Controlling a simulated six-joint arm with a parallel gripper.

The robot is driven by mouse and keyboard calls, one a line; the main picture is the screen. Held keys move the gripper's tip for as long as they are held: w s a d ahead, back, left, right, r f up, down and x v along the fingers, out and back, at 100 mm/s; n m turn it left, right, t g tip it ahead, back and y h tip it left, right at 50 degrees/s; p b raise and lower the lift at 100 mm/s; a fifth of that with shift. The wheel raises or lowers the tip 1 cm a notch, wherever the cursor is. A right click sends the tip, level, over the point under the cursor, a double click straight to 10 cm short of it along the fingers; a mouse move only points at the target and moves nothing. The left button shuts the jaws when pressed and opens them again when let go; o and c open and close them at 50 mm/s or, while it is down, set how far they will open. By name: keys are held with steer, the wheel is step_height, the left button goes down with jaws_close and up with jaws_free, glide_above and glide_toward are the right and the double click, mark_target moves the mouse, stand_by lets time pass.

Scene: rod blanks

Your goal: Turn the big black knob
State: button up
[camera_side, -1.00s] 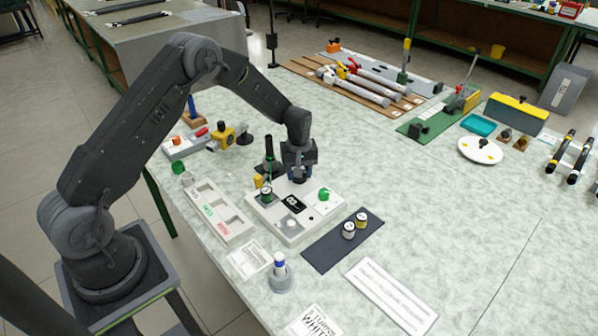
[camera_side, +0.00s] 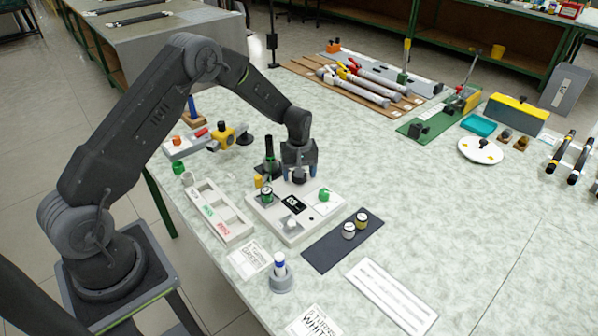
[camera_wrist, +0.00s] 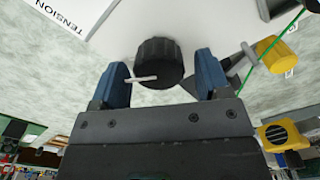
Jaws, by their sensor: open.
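The big black knob (camera_wrist: 158,58) has a ribbed side and a white pointer line, which points to the left in the wrist view. In the side view, the knob (camera_side: 299,177) shows as a dark shape at the back of the white panel (camera_side: 268,216). My gripper (camera_wrist: 161,66) is open, with one blue finger on each side of the knob. Gaps show between the fingers and the knob in the wrist view. In the side view, my gripper (camera_side: 299,171) points down over the panel.
A dark mat (camera_side: 320,254) with two small jars lies in front.

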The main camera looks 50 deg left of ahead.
step_height(320, 180, up, 14)
stand_by(0.6)
steer(key=shift+f, duration=0.1)
steer(key=s+d+r+m+t, duration=0.1)
steer(key=s+d+r+m, duration=0.25)
steer(key=s+r, duration=0.4)
steer(key=s+d+r+m+t, duration=0.2)
steer(key=s+d+r, duration=0.2)
steer(key=s+r, duration=0.3)
steer(key=s+d+r+m+t, duration=0.1)
steer(key=s+d+m, duration=0.1)
steer(key=s, duration=0.6)
steer(key=s+d+m+t, duration=0.1)
steer(key=s+m, duration=0.3)
steer(key=s, duration=0.4)
steer(key=shift+d+r+t, duration=0.3)
steer(key=shift+d+r, duration=0.05)
